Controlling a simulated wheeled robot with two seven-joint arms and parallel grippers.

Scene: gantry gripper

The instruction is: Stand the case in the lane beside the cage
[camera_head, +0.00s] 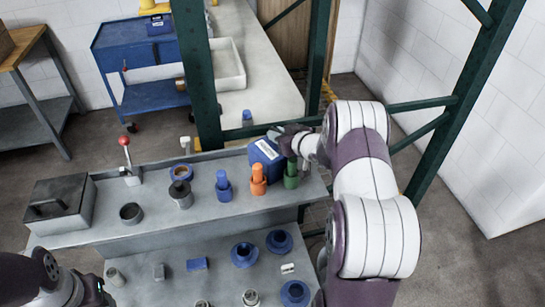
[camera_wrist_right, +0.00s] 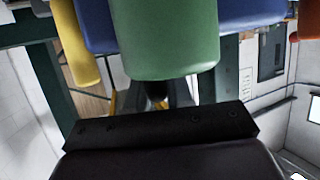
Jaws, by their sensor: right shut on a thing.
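The blue case (camera_head: 263,158) with a white label stands at the back of the grey bench's upper shelf, by a green post. My right gripper (camera_head: 284,136) reaches in from the right and is shut on its upper part. In the right wrist view a green cylinder (camera_wrist_right: 165,38) hides the fingertips; blue of the case (camera_wrist_right: 250,14) shows behind it. The green piece (camera_head: 291,174) stands just right of the case in the head view. My left arm shows at the lower left; its jaws are not clear. I cannot make out a cage or lane for certain.
An orange piece (camera_head: 258,180) and a blue piece (camera_head: 223,186) stand close left of the green one. Green gantry posts (camera_head: 198,75) rise behind the shelf. A pale table with a white tray (camera_head: 228,66) lies beyond. A blue cart (camera_head: 150,60) stands at the back left.

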